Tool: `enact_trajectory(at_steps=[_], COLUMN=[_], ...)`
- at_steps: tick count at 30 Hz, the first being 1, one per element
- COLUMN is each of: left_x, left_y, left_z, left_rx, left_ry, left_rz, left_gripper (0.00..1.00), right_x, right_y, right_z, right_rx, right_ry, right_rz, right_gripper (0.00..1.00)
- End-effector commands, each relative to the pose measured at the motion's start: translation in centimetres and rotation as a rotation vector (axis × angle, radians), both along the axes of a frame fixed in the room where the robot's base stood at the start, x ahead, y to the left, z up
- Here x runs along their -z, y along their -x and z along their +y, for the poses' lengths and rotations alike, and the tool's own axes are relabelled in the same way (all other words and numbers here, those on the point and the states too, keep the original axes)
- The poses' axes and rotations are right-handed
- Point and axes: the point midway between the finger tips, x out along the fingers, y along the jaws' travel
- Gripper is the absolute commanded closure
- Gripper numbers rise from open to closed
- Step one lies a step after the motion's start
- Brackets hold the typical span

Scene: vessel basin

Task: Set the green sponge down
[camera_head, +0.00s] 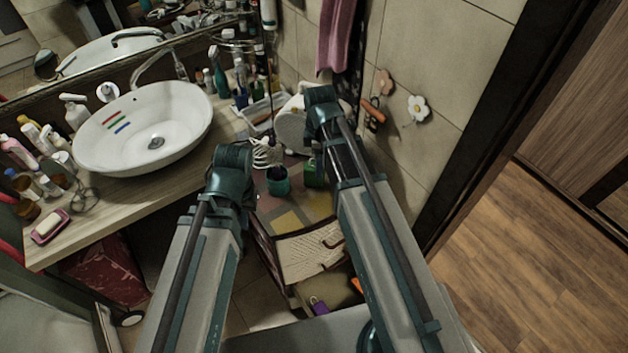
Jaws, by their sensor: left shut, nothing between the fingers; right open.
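The fingertips of both are hard to make out.
The white basin (145,128) sits on a wooden counter (115,205) crowded with bottles. The wooden floor at right is clear.

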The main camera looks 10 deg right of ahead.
Motion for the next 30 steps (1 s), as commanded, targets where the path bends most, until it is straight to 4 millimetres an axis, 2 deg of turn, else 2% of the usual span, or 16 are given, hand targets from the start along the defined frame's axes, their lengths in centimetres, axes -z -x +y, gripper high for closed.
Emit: enact_trajectory(at_steps=[6, 7, 17, 30], left_x=[-0.01, -0.01, -0.01, -0.11], left_y=[0.00, 0.00, 0.00, 0.00], left_z=[0.00, 0.00, 0.00, 0.00], left_rx=[0.001, 0.000, 0.000, 0.000], left_ry=[0.000, 0.000, 0.000, 0.000], left_rz=[0.000, 0.000, 0.000, 0.000], left_gripper=[1.00, 1.00, 1.00, 1.00], right_x=[-0.01, -0.01, -0.01, -0.12], right_y=[0.00, 0.00, 0.00, -0.01], right_z=[0.00, 0.00, 0.00, 0.03], right_rx=[0.000, 0.000, 0.000, 0.000], right_ry=[0.000, 0.000, 0.000, 0.000], right_rz=[0.000, 0.000, 0.000, 0.000], right_gripper=[0.36, 0.40, 0.99, 1.00])
